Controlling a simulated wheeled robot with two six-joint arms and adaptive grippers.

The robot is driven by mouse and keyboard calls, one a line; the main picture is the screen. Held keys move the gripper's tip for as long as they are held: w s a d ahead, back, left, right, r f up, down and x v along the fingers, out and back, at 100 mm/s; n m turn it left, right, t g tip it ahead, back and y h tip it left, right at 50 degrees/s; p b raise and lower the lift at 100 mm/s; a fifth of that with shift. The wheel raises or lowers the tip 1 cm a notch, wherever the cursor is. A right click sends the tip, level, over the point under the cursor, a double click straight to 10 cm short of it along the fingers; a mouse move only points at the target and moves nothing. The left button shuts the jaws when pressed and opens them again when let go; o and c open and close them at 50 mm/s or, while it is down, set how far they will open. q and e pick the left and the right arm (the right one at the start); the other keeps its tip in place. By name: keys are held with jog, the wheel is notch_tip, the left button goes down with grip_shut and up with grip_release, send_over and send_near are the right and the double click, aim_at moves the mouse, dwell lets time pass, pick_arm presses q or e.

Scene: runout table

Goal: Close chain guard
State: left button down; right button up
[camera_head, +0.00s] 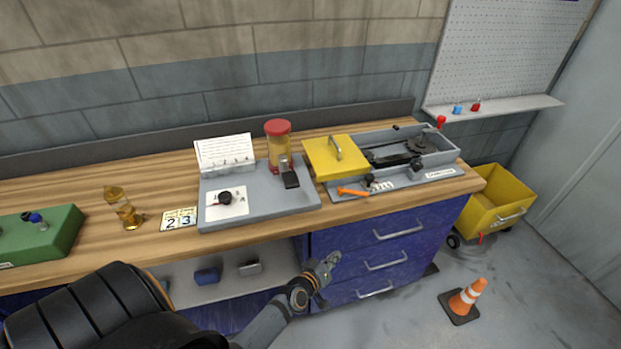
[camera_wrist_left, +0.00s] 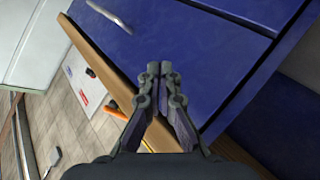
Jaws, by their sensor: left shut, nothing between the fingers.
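The chain guard is a yellow lid with a metal handle (camera_head: 338,154). It lies open at the left side of a grey open-topped housing (camera_head: 447,158), whose dark chain mechanism (camera_head: 393,160) is uncovered. My left gripper (camera_head: 333,260) is shut and empty, in front of the blue drawers and below the tabletop edge. In the left wrist view its fingertips (camera_wrist_left: 160,68) touch each other before a blue drawer front. The gripper is apart from the yellow guard. My right gripper is not in view.
An orange-handled tool (camera_head: 353,192) lies at the bench's front edge, below the guard. A grey tray with a red-lidded jar (camera_head: 279,145) stands left of the guard. A yellow cart (camera_head: 497,203) and an orange cone (camera_head: 467,297) are on the floor at right.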

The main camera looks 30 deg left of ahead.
pick_arm(q)
jog(key=w+r+n+t+y, duration=0.1)
jog(key=w+r+n+t, duration=0.1)
jog(key=r, duration=0.5)
jog(key=w+r+n+t, duration=0.2)
jog(key=w+r, duration=0.1)
jog(key=r, duration=0.4)
jog(key=n+y, duration=0.7)
jog(key=n, duration=0.1)
send_near(335, 174)
jog(key=s, duration=0.1)
jog(key=s+r+b, duration=0.1)
jog(key=shift+s+a+r, duration=0.15)
jog(key=shift+s, duration=0.15)
jog(key=a+n+g+y, duration=0.1)
jog(key=a+n+y, duration=0.1)
jog(key=n, duration=0.1)
jog(key=a+n+g, duration=0.1)
jog(key=a, duration=0.1)
jog(key=shift+s+n+g+y, duration=0.3)
jog(key=shift+s+y, duration=0.05)
jog(key=shift+y, duration=0.05)
jog(key=shift+s+a+n+g+y, duration=0.15)
jog(key=shift+a+n+g+y, duration=0.15)
jog(key=shift+n, duration=0.2)
jog(key=x, duration=1)
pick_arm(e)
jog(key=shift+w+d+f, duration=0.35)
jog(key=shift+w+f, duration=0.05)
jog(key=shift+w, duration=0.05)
